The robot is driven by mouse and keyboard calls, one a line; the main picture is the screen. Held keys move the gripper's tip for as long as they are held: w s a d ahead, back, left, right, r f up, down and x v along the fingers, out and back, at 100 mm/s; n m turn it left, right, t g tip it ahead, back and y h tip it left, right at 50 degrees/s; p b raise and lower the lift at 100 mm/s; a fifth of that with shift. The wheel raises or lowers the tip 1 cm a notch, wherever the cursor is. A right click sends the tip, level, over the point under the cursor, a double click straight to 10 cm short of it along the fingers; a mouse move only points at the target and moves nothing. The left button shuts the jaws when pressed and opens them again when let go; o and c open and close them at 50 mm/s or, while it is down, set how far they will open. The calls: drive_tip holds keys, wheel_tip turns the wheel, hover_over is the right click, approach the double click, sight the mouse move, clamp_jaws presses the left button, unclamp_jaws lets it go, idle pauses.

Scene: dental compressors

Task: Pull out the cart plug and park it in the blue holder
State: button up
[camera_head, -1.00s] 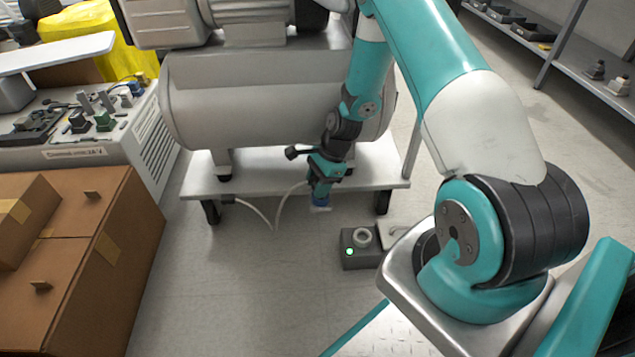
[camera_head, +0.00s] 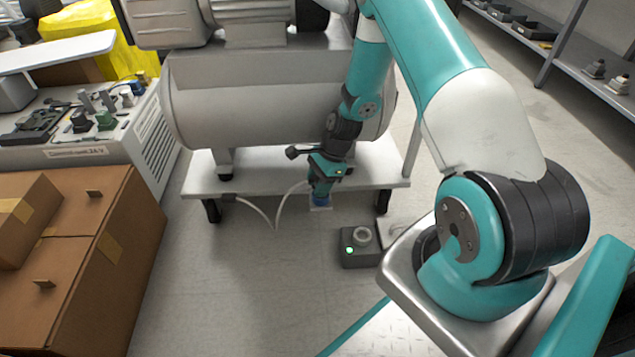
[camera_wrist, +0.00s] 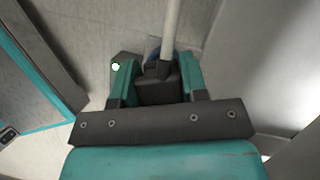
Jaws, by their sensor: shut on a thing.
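My gripper (camera_head: 320,188) is low in front of the cart shelf, pointing down. In the wrist view my gripper (camera_wrist: 156,82) is shut on the dark cart plug (camera_wrist: 160,86), with a finger on each side. A pale cable (camera_wrist: 171,28) runs from the plug; in the head view the cable (camera_head: 277,213) loops back under the cart. The blue holder (camera_head: 321,202) is right below my fingertips, on a pale base. A bit of its blue rim (camera_wrist: 152,52) shows beyond the plug. Whether the plug is inside the holder or just above it, I cannot tell.
A grey socket box (camera_head: 359,256) with a lit green light and an empty-looking round socket stands on the floor right of the holder. The cart (camera_head: 260,180) with its tank is close behind. Cardboard boxes (camera_head: 125,255) stand at left. Floor between is clear.

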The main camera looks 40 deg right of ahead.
drive_tip(key=shift+f, duration=0.6)
drive_tip(key=o, duration=0.7)
